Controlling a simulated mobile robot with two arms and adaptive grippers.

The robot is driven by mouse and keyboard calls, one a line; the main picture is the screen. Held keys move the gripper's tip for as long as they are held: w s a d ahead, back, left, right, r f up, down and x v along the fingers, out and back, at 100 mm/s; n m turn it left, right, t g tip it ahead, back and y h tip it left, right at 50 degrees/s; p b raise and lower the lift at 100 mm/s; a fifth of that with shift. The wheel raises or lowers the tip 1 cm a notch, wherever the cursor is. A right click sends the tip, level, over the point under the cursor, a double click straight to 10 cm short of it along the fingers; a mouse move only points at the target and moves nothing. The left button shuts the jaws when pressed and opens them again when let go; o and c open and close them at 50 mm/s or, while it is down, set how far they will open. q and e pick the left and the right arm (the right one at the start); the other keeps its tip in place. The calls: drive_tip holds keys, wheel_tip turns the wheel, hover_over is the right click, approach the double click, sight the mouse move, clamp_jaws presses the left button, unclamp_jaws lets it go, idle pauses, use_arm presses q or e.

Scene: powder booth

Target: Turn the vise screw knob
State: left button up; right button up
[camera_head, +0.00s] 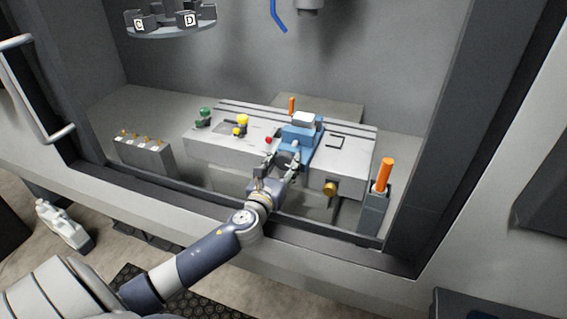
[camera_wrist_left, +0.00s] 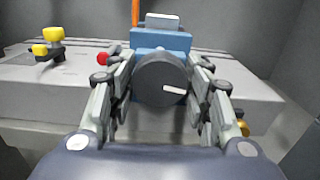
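The blue vise (camera_head: 301,134) stands on the grey machine table, with a light block (camera_head: 304,118) in its top. In the left wrist view the vise (camera_wrist_left: 162,41) faces me. Its screw knob (camera_wrist_left: 161,80) is a dark grey disc with a white mark pointing right. My left gripper (camera_head: 282,163) is at the front of the vise. In the left wrist view its fingers (camera_wrist_left: 161,72) stand on either side of the knob, open, with narrow gaps seeming to show beside it. Firm contact cannot be made out. My right gripper is not in view.
The machine table (camera_head: 345,165) has a red button (camera_head: 268,140), a yellow knob (camera_head: 242,120) and a green knob (camera_head: 205,112). An orange handle (camera_head: 384,174) stands right, near a brass knob (camera_head: 330,188). A grey block (camera_head: 144,154) stands left. The booth's dark sill runs under my arm.

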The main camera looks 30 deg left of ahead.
use_arm(q)
drive_tip(key=shift+n, duration=0.4)
drive_tip(key=n, duration=0.4)
drive_tip(key=shift+n, duration=0.3)
drive_tip(key=n, duration=0.4)
drive_tip(key=shift+n, duration=0.3)
drive_tip(key=n, duration=0.4)
drive_tip(key=shift+a+n, duration=0.1)
drive_tip(key=shift+n, duration=0.2)
drive_tip(key=n, duration=0.5)
drive_tip(key=o, duration=1.1)
drive_tip(key=shift+f, duration=0.1)
